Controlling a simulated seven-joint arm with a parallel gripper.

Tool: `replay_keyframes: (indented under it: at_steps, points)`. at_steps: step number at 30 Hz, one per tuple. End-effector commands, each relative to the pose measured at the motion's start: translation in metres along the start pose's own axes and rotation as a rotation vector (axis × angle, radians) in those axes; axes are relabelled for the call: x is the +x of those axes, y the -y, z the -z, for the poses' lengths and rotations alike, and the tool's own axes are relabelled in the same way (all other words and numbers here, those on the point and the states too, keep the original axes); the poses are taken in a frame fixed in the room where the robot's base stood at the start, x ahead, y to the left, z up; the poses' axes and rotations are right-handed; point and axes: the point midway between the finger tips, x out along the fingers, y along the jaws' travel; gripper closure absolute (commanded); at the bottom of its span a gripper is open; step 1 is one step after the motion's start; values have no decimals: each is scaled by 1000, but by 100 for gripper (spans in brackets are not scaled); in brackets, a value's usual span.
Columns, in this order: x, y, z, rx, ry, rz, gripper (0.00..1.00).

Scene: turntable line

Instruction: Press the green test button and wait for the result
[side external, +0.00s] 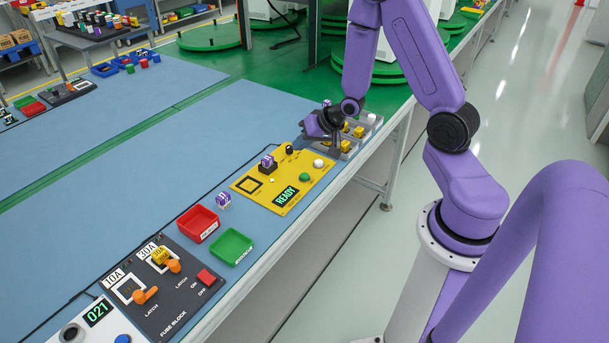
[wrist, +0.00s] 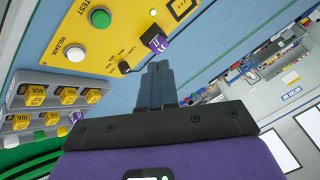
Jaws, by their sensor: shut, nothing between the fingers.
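The green test button (side external: 304,177) is a round dome on a yellow test panel (side external: 243,184). It also shows at the top of the wrist view (wrist: 100,19), beside the word TEST. My gripper (wrist: 158,66) is shut and empty. In the side view it is by the panel's far end and the fuse tray, apart from the green button.
A white button (side external: 318,164), marked RELEASE, and a black knob (side external: 289,150) are on the panel. A grey fuse tray (wrist: 42,90) adjoins it. Red (side external: 198,224) and green (side external: 232,247) bins, a loose purple fuse (side external: 223,199) and a fuse block (side external: 175,285) lie nearer the camera.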

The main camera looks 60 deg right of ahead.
Motion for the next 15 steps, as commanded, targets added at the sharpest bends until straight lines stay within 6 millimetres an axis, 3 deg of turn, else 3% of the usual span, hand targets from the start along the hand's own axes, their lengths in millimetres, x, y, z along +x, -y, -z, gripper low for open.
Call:
replay_keyframes:
  at_steps: [6, 15]
  points:
    - [5, -28, 12, 135, -71, 15, 100]
    - [6, -32, 14, 159, -88, 21, 100]
